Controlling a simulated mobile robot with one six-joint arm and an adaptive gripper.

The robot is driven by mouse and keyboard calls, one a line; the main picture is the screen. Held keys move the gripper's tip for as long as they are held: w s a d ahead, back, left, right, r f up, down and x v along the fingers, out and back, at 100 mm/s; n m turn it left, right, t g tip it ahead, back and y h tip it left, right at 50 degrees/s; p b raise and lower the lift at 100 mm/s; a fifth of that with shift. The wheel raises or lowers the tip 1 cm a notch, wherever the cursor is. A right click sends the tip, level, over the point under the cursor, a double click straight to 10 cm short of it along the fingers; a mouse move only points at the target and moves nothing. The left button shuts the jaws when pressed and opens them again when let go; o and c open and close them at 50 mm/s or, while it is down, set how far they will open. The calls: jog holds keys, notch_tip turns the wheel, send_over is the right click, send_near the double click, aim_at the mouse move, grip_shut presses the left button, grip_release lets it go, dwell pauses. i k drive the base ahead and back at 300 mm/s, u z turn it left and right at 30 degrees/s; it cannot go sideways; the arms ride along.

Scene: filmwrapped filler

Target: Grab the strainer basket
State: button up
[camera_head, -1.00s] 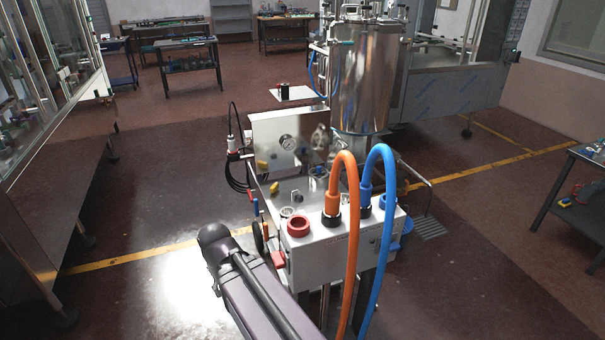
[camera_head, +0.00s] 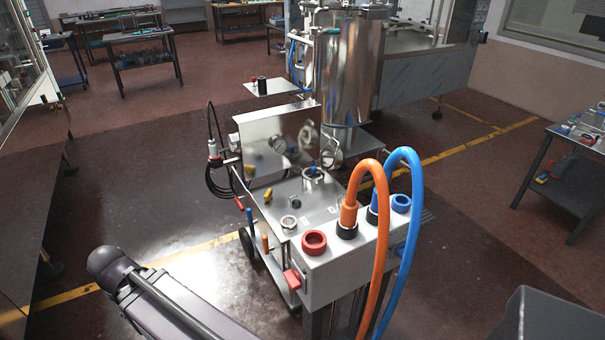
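I cannot clearly pick out the strainer basket at this size. A small round metal piece with an open top (camera_head: 289,222) sits on the steel top of the cart, near its left front edge. A second round metal fitting (camera_head: 314,173) with a blue part stands farther back on the same top. I cannot tell whether either one is the basket. A dark link of my arm crosses the lower left of the view, left of the cart. My gripper does not show.
The cart's front box (camera_head: 340,262) carries a red ring (camera_head: 314,242), an orange hose (camera_head: 378,245) and a blue hose (camera_head: 415,220) that arch high. A steel tank (camera_head: 350,70) stands behind. A bench (camera_head: 575,150) is at right. Floor left of the cart is clear.

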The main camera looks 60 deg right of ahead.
aim_at(313, 173)
jog(key=z, duration=0.2)
jog(key=i, duration=0.75)
jog(key=z, duration=0.7)
jog(key=i, duration=0.4)
jog(key=z, duration=0.2)
